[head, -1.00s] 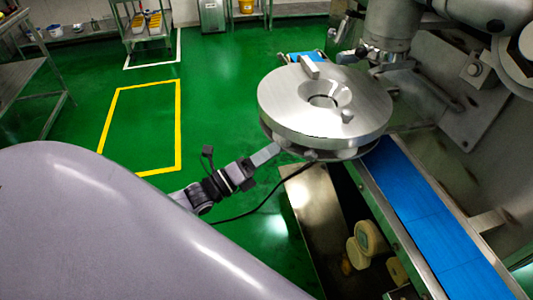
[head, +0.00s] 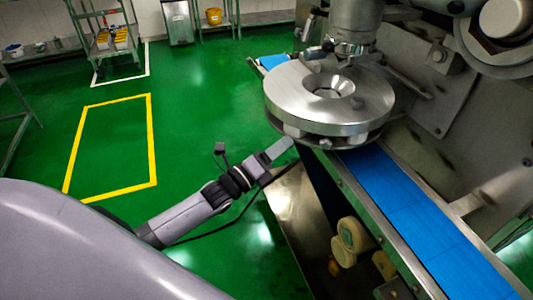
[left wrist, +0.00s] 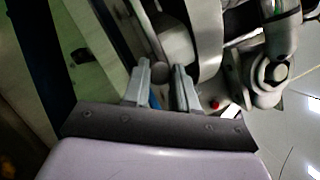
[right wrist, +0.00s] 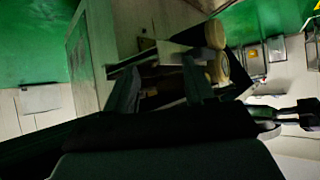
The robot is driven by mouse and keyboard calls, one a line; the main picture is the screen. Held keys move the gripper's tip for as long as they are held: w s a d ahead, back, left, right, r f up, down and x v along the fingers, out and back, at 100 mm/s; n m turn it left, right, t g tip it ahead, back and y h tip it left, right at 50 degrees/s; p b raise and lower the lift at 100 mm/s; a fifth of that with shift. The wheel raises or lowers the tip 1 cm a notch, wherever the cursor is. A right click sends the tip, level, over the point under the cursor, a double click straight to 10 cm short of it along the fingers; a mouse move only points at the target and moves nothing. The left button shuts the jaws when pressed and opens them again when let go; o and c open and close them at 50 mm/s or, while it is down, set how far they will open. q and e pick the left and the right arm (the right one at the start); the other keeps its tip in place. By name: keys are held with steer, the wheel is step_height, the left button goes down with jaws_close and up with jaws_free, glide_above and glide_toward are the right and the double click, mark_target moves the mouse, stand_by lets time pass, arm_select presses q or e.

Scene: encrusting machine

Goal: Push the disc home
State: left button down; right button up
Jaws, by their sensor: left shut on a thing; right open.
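The disc (head: 300,95) is a thick silver metal ring with a funnel-shaped central hole. It sits above a thinner plate, beneath the machine's upright cylinder (head: 355,15) and over the blue belt. My left gripper (head: 288,146) reaches from the lower left to the disc's near-left underside. In the left wrist view my left gripper (left wrist: 161,75) has its fingers either side of a small rounded grey part (left wrist: 160,72); the head view hides the exact contact. My right gripper (right wrist: 160,80) is open, with nothing clearly between its fingers, and shows only in the dark right wrist view.
The blue conveyor belt (head: 405,205) runs diagonally beneath the disc to the lower right. The machine's grey wall (head: 450,110) stands close on the right. Cream round parts (head: 352,235) show below the belt. The green floor (head: 190,80) at left is open.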

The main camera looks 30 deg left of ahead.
arm_select(q)
steer(key=c, duration=0.9)
jaws_free()
steer(key=shift+s, duration=0.1)
steer(key=shift+v, duration=3.5)
steer(key=shift+f, duration=0.1)
